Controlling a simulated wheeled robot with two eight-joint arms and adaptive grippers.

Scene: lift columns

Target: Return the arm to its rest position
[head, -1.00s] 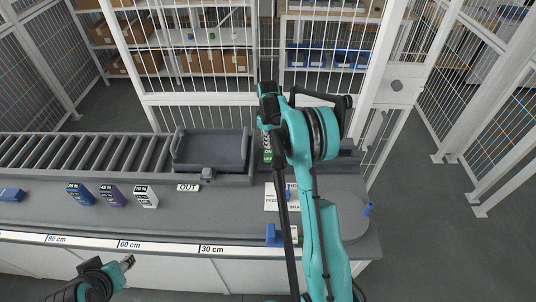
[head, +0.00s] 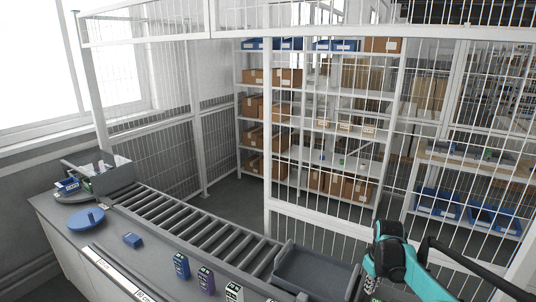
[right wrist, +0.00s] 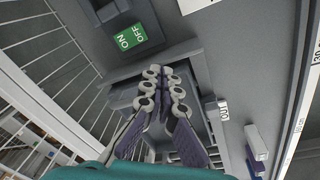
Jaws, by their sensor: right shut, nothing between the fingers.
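My right arm shows at the lower right of the head view as a teal and black joint with a teal link. My right gripper (head: 371,286) hangs below that joint, small and partly cut off by the lower edge. In the right wrist view its grey jointed fingers (right wrist: 165,74) are shut together at the tips with nothing between them. They show in front of the dark grey tray (head: 316,273), and I cannot tell the height between them. My left arm is not in view.
The roller conveyor (head: 190,222) runs left from the tray. Blue (head: 181,265), purple (head: 206,280) and white (head: 233,292) boxes stand along the counter. A blue disc (head: 86,219) and blue block (head: 132,240) lie further left. White mesh fencing stands behind. A green ON/OFF sign (right wrist: 131,36) is near the gripper.

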